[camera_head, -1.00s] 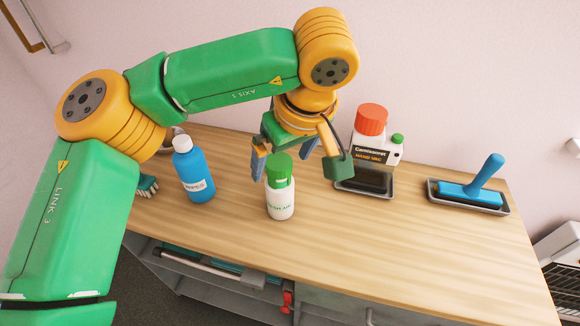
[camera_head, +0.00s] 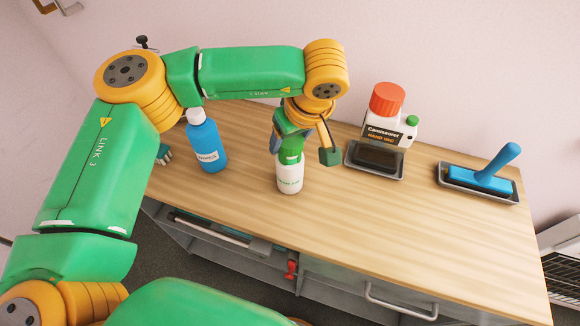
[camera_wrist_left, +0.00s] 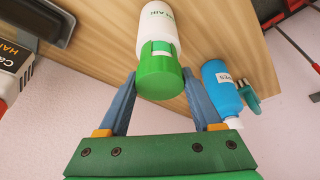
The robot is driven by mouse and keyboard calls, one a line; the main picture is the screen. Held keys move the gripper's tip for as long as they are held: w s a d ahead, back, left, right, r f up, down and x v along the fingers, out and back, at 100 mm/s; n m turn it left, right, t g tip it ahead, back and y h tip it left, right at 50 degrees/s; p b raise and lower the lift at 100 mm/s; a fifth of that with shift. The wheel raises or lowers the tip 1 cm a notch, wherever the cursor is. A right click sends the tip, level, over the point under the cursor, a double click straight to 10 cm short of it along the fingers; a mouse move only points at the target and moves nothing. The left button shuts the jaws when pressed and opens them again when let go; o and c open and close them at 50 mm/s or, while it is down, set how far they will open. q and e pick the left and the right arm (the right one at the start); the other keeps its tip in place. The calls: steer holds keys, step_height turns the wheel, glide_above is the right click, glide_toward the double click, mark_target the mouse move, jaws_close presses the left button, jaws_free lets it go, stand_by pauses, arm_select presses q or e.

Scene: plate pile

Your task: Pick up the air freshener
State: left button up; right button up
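The air freshener, a white bottle with a green cap and a label reading "AIR" (camera_head: 289,180), stands upright on the wooden table. It also shows at the top of the left wrist view (camera_wrist_left: 158,28), cap toward me. My left gripper (camera_head: 290,140) is at its green cap, behind and above it in the head view. In the left wrist view the two blue fingers (camera_wrist_left: 160,75) lie on either side of the cap, spread, with little room beside it. Whether they touch it is hard to tell. My right gripper is not in view.
A blue wipes bottle (camera_head: 206,145) stands left of the air freshener, with a small green object (camera_head: 164,154) beside it. The front tabletop is clear.

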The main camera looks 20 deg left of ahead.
arm_select(q)
steer(key=c, duration=0.7)
steer(key=shift+w, duration=0.15)
jaws_close()
